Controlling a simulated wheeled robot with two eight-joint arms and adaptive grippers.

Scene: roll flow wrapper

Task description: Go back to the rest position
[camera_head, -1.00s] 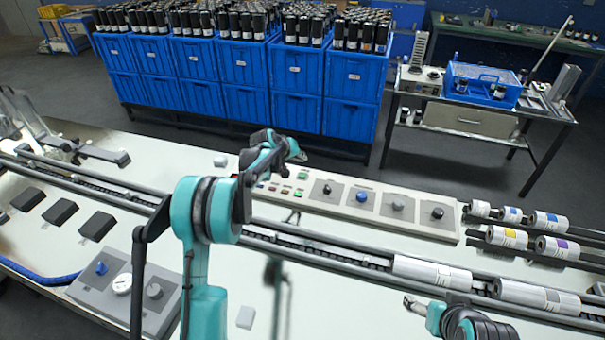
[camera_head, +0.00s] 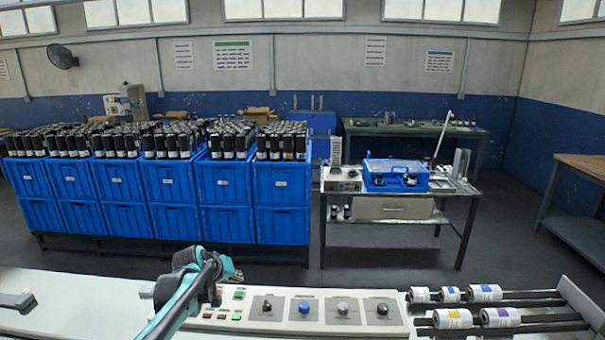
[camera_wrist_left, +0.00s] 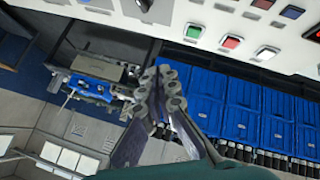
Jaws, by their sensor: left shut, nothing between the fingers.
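My left gripper (camera_head: 207,277) shows in the head view at the lower middle, above the back of the white machine, beside the left end of the control panel (camera_head: 300,311). In the left wrist view its dark jointed fingers (camera_wrist_left: 160,92) are together with nothing between them. There the control panel's red, green and blue buttons (camera_wrist_left: 230,42) lie above the fingertips, apart from them. The rest of my left arm is mostly cut off by the lower edge of the head view. My right gripper is out of view.
Blue crates (camera_head: 170,200) full of black-capped rolls stand behind the machine. A metal side table (camera_head: 400,215) with a blue case (camera_head: 395,178) is right of them. Several labelled rolls (camera_head: 470,318) lie on rails at the right. Dark floor separates machine and crates.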

